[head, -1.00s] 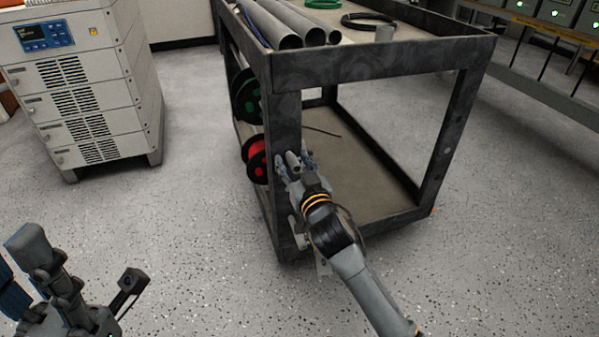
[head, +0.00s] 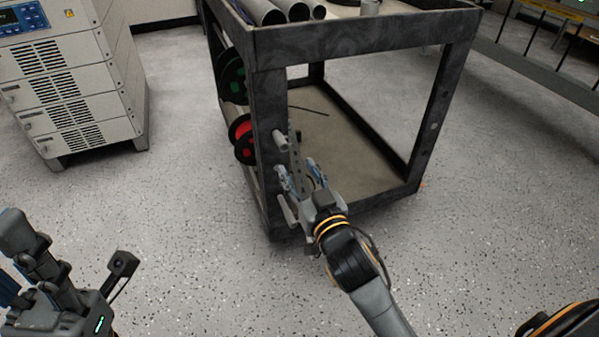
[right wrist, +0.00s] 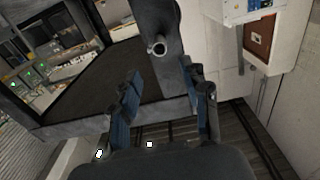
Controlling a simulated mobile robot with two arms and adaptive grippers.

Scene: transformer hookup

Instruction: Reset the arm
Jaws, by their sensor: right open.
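My right gripper (head: 299,172) is open, at the near corner leg of the dark metal cart (head: 345,42). In the right wrist view its two blue-grey fingers (right wrist: 165,92) stand apart with nothing between the tips. A short grey tube end (right wrist: 158,47) shows beyond them; it also shows beside the cart leg in the head view (head: 279,140). I cannot tell whether the gripper touches the leg. Part of my left gripper (head: 18,240) shows at the lower left, away from the cart; whether it is open or shut is unclear.
Grey pipes (head: 288,10) lie on the cart top. A green spool (head: 232,78) and a red spool (head: 243,138) hang at its left side. A white cabinet (head: 70,85) stands at the left, and a bench (head: 545,75) at the right. The speckled floor (head: 180,190) between is clear.

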